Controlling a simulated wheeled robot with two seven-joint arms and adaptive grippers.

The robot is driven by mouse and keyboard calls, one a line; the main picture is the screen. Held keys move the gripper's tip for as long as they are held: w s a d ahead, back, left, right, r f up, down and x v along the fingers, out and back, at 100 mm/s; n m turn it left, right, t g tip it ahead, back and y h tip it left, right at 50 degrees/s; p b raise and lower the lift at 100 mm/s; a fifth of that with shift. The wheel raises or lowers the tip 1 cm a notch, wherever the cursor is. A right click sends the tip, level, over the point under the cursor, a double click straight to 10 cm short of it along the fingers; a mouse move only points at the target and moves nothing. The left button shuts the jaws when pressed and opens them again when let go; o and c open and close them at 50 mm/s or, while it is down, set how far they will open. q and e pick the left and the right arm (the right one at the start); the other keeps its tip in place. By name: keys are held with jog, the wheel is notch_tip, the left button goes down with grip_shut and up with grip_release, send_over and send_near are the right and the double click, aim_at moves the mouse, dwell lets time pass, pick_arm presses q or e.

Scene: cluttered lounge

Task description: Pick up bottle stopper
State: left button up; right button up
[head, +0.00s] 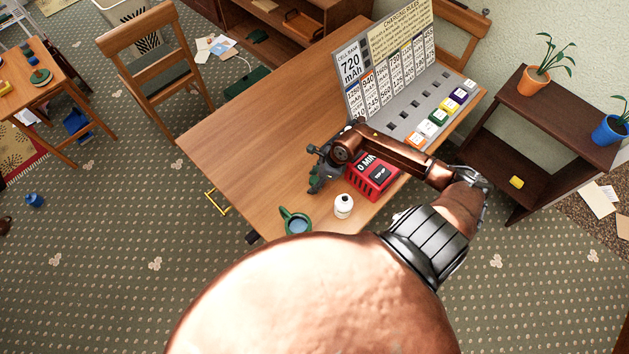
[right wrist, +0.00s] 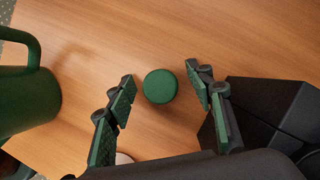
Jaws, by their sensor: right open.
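A small round green bottle stopper (right wrist: 160,86) stands on the wooden table in the right wrist view. It lies between the two fingertips of my right gripper (right wrist: 161,79), with a gap on each side. The gripper is open and holds nothing. In the head view my right gripper (head: 317,184) is low over the table, left of a red box; there I cannot tell the stopper from the green finger pads. A white bottle (head: 343,206) stands nearby on the table. My left gripper is not in view.
A green mug (head: 295,222) stands near the table's front edge, left of the bottle. The red box (head: 372,176) is close right of my gripper. A charging rack (head: 410,110) with coloured blocks fills the table's right side. The table's left part (head: 235,130) is clear.

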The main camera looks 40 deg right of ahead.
jog(key=c, duration=0.9)
